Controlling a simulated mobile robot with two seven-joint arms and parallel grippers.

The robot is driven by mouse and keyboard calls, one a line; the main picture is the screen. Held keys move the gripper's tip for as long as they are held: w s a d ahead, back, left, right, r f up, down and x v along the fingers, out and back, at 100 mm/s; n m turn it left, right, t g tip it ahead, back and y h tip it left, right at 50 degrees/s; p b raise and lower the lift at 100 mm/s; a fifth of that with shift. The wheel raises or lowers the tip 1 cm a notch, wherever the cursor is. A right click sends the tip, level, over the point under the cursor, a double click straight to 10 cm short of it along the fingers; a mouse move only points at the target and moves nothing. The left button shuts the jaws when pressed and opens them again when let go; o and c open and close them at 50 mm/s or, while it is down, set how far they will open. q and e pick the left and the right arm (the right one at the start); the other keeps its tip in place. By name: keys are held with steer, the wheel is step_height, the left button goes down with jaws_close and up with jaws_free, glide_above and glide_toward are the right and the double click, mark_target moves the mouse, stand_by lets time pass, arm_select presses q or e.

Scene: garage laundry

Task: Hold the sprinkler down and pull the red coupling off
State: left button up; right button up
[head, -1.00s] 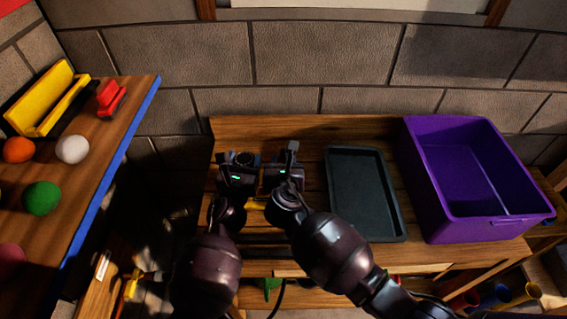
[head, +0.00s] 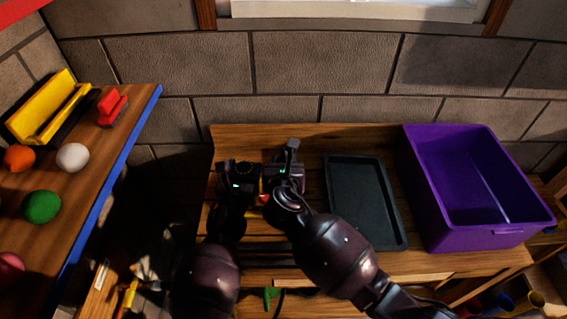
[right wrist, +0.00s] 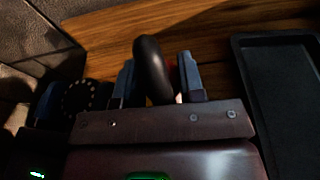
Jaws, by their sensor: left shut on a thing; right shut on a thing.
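My left gripper (head: 240,173) is over the left part of the wooden bench, shut on what looks like the sprinkler. A dark round part with a ring of pale dots (right wrist: 78,97) shows beside it in the right wrist view; I take this to be the sprinkler. My right gripper (head: 287,168) is close beside it on the right. In the right wrist view, a rounded black piece (right wrist: 152,68) stands between the right fingers. A small patch of red, likely the coupling (head: 264,199), shows between the two grippers; the rest is hidden.
A dark tray (head: 398,240) lies right of my grippers, with a purple bin (head: 480,238) beyond it. A blue-edged shelf (head: 128,150) with balls and a yellow item (head: 40,100) is at left. A brick wall stands behind the bench.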

arm_select(q)
steer(key=o, duration=1.2)
steer(key=shift+s, duration=0.1)
steer(key=s, duration=0.4)
steer(key=s+a, duration=0.1)
steer(key=s, duration=0.2)
steer(key=s+a, duration=0.1)
steer(key=s, duration=0.3)
steer(key=shift+s, duration=0.35)
